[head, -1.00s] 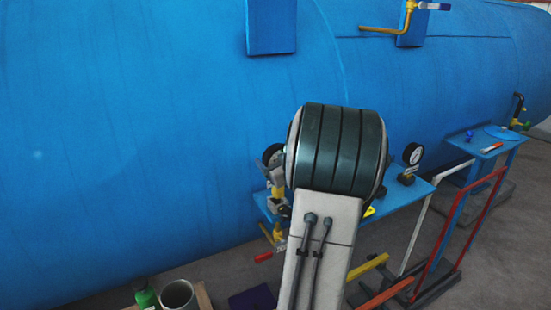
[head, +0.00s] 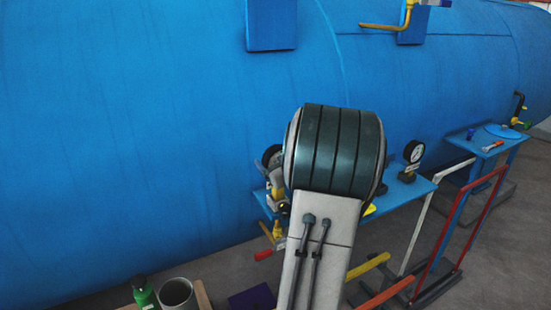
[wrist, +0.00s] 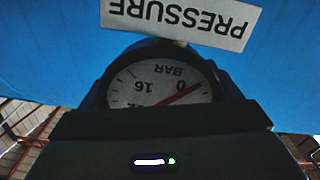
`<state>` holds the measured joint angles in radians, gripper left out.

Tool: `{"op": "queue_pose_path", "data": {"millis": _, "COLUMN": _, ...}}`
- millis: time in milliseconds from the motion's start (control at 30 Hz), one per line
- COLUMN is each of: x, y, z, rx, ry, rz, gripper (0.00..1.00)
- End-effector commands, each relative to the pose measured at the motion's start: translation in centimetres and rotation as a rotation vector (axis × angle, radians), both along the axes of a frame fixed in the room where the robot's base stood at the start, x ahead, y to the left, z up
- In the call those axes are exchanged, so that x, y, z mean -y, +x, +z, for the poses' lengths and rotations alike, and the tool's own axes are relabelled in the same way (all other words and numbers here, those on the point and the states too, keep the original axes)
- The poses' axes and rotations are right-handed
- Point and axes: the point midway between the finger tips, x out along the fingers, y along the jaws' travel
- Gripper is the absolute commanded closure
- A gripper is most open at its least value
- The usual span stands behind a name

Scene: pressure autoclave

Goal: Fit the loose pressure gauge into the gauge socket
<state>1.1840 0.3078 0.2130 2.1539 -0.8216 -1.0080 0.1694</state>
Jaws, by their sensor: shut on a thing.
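The pressure gauge (wrist: 165,85) fills the middle of the wrist view, its white dial upside down with a red needle near 0. My gripper (wrist: 160,118) is shut on it; the dark gripper body crosses below the dial. A white PRESSURE label (wrist: 180,20) lies just beyond the gauge in that view. In the head view a dark round gauge edge (head: 272,153) shows left of my arm, above the blue shelf (head: 415,190). My arm hides most of the gripper there. I cannot make out the gauge socket, nor whether the gauge touches it.
Another gauge (head: 414,152) stands upright on the shelf, right of my arm. Yellow valve fittings (head: 278,230) and a red handle (head: 263,255) are at the shelf's left end. The large blue vessel (head: 150,120) rises behind. A red rail (head: 450,235) stands at the right.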

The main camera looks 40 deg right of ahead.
Motion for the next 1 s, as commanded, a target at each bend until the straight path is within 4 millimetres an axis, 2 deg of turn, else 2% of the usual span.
{"op": "queue_pose_path", "data": {"millis": 1000, "x": 0.0, "y": 0.0, "z": -2.5, "rx": 0.002, "ry": -0.002, "rz": 0.000, "gripper": 0.54}}
